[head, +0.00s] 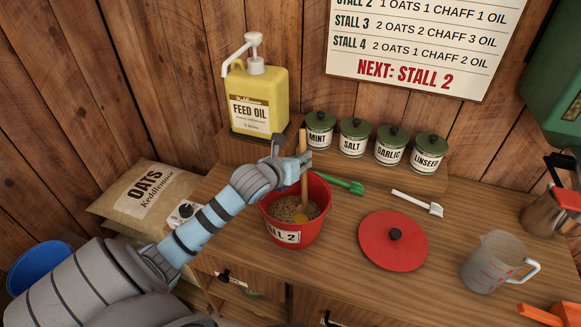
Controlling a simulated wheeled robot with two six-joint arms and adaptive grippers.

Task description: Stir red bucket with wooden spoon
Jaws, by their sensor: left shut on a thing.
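A red bucket (296,233) with a white label ending in "LL 2" stands on the wooden bench. Grainy feed (290,208) fills part of it, with a yellow patch near the right side of the feed. The wooden spoon (304,172) stands nearly upright in the bucket. Its lower end is hidden in the feed or behind my arm. My left gripper (301,160) is above the bucket's back rim and shut on the spoon's handle. My right gripper is not in view.
A red lid (393,250) lies right of the bucket. A green scoop (345,185) and white scoop (415,202) lie behind. A clear jug (494,262) stands at right. A yellow feed oil bottle (257,97) and several lidded jars (354,140) line the wall. An oats sack (143,200) sits left.

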